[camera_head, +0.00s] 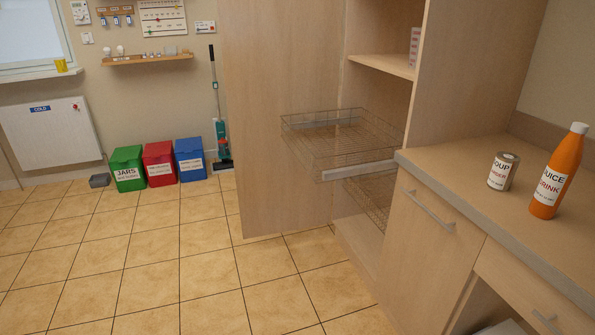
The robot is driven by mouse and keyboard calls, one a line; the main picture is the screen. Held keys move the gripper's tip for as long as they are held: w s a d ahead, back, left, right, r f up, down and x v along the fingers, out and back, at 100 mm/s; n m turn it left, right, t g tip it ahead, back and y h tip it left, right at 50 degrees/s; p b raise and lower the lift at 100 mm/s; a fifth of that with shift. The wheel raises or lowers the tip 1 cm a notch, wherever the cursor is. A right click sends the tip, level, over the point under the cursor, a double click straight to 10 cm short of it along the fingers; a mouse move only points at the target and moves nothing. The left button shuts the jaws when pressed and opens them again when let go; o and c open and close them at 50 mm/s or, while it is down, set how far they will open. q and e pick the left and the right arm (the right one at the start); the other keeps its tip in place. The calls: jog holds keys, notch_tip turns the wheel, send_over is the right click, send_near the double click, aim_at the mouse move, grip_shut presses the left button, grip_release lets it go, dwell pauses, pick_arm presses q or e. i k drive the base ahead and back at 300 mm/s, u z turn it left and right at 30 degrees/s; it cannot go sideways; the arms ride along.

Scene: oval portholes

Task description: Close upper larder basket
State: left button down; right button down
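The larder (378,90) is a tall wooden cupboard with its door (280,120) standing open at the left. The upper wire basket (335,148) is pulled out of the larder and sticks out to the left, past the cabinet's front. It looks empty. A pale bar (358,171) runs along the near side of the basket stack. A lower wire basket (376,206) shows below, mostly inside the larder and partly hidden by the counter unit. Neither of my grippers is in view.
A counter (470,190) at the right holds a soup can (503,172) and an orange juice bottle (558,172). Its cabinet has a bar handle (427,209). The tiled floor at left is clear.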

aim_at(340, 173)
jog(key=u, duration=0.75)
jog(key=i, duration=1.8)
jog(key=z, duration=0.55)
